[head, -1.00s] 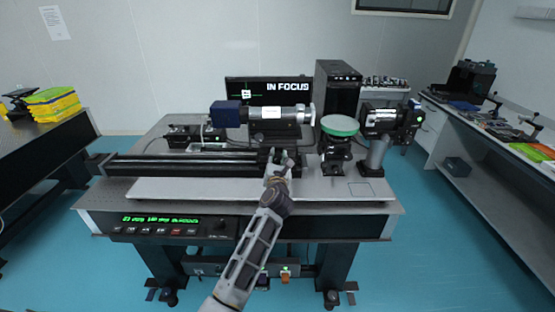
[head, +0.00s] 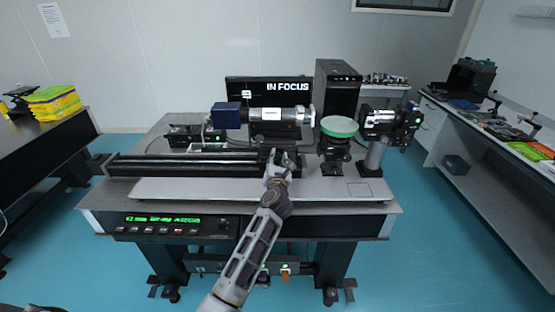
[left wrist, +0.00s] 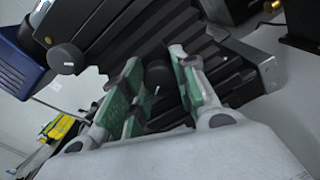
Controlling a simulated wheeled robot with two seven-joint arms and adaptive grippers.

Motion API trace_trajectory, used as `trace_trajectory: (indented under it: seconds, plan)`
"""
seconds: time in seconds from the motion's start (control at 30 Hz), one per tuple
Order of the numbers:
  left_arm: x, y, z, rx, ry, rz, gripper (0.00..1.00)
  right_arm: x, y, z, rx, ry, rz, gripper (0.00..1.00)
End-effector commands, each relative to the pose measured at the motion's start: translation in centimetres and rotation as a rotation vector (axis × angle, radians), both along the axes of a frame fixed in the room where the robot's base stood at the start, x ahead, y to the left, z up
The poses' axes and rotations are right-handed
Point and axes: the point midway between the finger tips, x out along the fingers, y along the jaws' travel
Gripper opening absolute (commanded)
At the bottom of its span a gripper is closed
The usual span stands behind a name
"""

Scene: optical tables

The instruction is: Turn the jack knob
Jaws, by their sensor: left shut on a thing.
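The jack knob is a dark round knob (left wrist: 158,75) on a black ribbed stage, seen in the left wrist view. My left gripper (left wrist: 156,66) has its two green-padded fingers on either side of this knob, closed on it. In the head view my left gripper (head: 277,160) reaches the stage at the middle of the optical table, and the knob is hidden behind the fingers. A second dark knob (left wrist: 66,58) sits apart to the left in the wrist view. My right gripper is not in view.
A microscope-like tube (head: 275,114) lies above the stage. A monitor (head: 290,88) behind it reads IN FOCUS. A green-topped round stand (head: 339,126) stands to the right. A control panel with green display (head: 162,219) is on the table's front. The plate's right end is mostly clear.

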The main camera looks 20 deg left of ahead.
Motion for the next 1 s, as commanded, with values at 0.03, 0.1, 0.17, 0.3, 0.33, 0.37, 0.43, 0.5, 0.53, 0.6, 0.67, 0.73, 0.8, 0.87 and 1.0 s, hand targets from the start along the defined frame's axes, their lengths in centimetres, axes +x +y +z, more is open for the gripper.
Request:
trace_trajectory:
  seconds: [0.03,0.1,0.17,0.3,0.33,0.37,0.43,0.5,0.53,0.6,0.67,0.73,0.8,0.87,1.0]
  plan:
    - [0.0,0.0,-0.1,0.0,0.001,-0.001,0.05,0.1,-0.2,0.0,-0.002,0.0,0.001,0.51]
    - [0.0,0.0,-0.1,-0.001,0.002,0.0,0.33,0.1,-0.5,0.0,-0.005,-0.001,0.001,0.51]
    - [0.0,0.0,-0.1,-0.001,0.002,0.0,0.4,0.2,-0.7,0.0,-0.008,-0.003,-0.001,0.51]
    - [0.0,0.0,-0.1,0.0,0.001,-0.001,0.51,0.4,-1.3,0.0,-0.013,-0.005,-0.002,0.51]
    - [0.0,0.0,-0.1,0.0,0.001,-0.001,0.51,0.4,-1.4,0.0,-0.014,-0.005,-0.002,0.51]
    - [0.0,0.0,-0.1,0.0,0.001,0.0,0.51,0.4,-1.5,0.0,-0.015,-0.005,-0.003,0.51]
    - [0.0,0.0,-0.1,-0.001,0.001,0.0,0.51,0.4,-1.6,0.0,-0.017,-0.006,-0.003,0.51]
    - [0.0,0.0,-0.1,-0.001,0.001,0.0,0.51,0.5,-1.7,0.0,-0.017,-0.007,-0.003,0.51]
    - [0.0,0.0,-0.1,-0.001,0.001,0.0,0.51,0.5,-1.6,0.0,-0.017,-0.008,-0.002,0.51]
    - [0.0,0.0,-0.1,-0.001,0.001,0.0,0.51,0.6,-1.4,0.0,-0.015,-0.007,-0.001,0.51]
    - [-0.1,-0.1,-0.1,-0.001,0.001,0.0,0.51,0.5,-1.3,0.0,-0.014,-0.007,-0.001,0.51]
    - [-0.3,-0.1,-0.1,-0.001,0.001,-0.001,0.51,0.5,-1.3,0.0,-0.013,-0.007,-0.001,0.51]
    - [-0.5,-0.2,-0.1,-0.001,0.0,-0.001,0.51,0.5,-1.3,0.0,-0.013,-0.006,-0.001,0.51]
    - [-0.9,-0.3,-0.1,-0.001,0.0,-0.001,0.51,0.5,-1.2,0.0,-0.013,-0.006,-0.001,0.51]
    - [-1.9,-0.6,-0.1,-0.001,0.0,-0.001,0.51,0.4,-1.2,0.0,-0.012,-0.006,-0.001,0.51]
